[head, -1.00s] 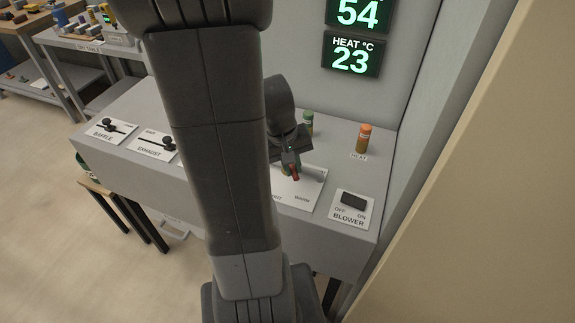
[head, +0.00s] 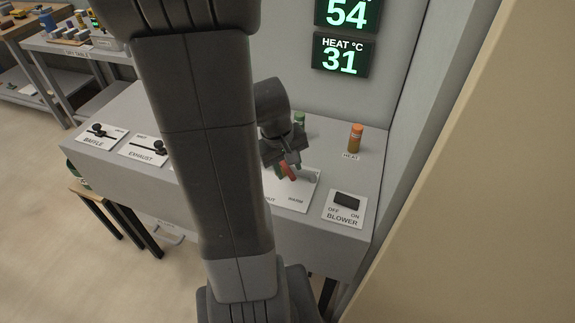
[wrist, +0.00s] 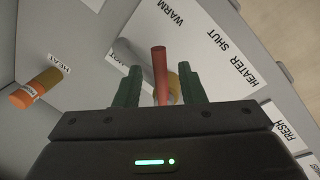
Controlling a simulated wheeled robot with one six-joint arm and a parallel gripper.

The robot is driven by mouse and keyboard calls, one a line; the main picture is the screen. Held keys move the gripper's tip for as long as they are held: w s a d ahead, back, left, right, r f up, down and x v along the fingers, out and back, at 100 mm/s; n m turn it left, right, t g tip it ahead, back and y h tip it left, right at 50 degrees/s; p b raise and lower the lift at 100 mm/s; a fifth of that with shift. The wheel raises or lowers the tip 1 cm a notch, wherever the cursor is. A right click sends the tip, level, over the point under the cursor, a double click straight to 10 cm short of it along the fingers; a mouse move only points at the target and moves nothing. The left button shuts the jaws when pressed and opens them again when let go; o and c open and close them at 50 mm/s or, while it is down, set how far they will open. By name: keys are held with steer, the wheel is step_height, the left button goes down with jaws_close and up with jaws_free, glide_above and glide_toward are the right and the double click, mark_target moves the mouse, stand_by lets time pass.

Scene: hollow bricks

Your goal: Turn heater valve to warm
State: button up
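The heater valve has a red lever (head: 288,172) on a white plate (head: 288,202) lettered SHUT and WARM. In the head view the lever slants down and right, roughly toward WARM. In the wrist view the red lever (wrist: 160,75) stands between the two green fingers of my gripper (wrist: 160,88), with a visible gap on each side. A brass-coloured part (wrist: 184,82) shows behind it. My gripper (head: 286,166) is at the lever in the head view. The WARM lettering (wrist: 180,12) lies beyond the lever tip; SHUT lies to the right.
The heat display (head: 342,55) reads 31. An orange cylinder (head: 355,138) stands by the HEAT label, and a green one (head: 299,120) stands behind my gripper. The blower switch (head: 346,202) is at right. Baffle (head: 99,131) and exhaust (head: 149,146) sliders are at left.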

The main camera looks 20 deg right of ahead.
step_height(320, 180, up, 14)
steer(key=a, duration=0.2)
steer(key=shift+s+a+f+p, duration=0.25)
steer(key=shift+s+a+p, duration=0.05)
steer(key=shift+a+p, duration=0.1)
steer(key=shift+d+f, duration=0.1)
steer(key=d+f, duration=0.1)
steer(key=f, duration=0.8)
steer(key=d+f, duration=0.1)
steer(key=f, duration=0.3)
steer(key=shift+w+d+f+b, duration=0.25)
steer(key=shift+d+b, duration=0.05)
steer(key=shift+b, duration=0.1)
steer(key=shift+r, duration=0.1)
